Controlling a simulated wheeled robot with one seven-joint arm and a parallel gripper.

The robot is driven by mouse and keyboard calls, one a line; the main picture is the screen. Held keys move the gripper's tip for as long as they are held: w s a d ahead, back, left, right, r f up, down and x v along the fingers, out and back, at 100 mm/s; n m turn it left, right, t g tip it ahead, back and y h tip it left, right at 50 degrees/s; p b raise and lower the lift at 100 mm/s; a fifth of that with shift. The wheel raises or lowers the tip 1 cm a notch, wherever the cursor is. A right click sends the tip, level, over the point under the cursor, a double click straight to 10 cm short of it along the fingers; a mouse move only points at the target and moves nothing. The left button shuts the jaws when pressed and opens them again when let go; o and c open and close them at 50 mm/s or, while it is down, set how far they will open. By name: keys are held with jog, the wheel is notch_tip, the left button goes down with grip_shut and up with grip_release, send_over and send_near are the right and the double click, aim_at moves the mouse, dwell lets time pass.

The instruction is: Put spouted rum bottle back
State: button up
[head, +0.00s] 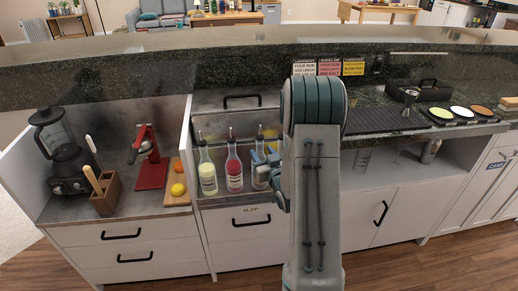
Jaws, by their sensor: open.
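Three spouted bottles stand upright in a row in the metal-fronted rail (228,200) left of my arm. The left bottle (207,172) is clear with a pale yellow label. The right bottle (260,149) has a dark spout and is partly hidden by my gripper (262,168). My gripper is open, right at this bottle's body; I cannot tell if its fingers are around it or touching it. I cannot read which bottle holds the rum.
A blender (66,155), utensil box (106,190), red citrus press (150,165) and board with fruit (178,192) stand left. Right are a dark caddy (420,91), bar mat (380,120) and rimmer tray (460,115). The raised granite ledge (200,50) runs behind.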

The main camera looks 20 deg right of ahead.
jog(key=s+a+r+g, duration=0.2)
jog(key=s+a+g, duration=0.3)
jog(key=s, duration=0.5)
jog(key=s+a+r+g, duration=0.3)
jog(key=s+a+g, duration=0.2)
jog(key=s, duration=0.5)
jog(key=s+a+r+g+y, duration=0.1)
jog(key=s+a+r+g, duration=0.1)
jog(key=s+a+g, duration=0.4)
jog(key=s+a, duration=0.1)
jog(key=s, duration=0.3)
jog(key=shift+a+r+n+b, duration=0.2)
jog(key=shift+r+n+b, duration=0.05)
jog(key=shift+n+b, duration=0.05)
jog(key=shift+w+d, duration=0.1)
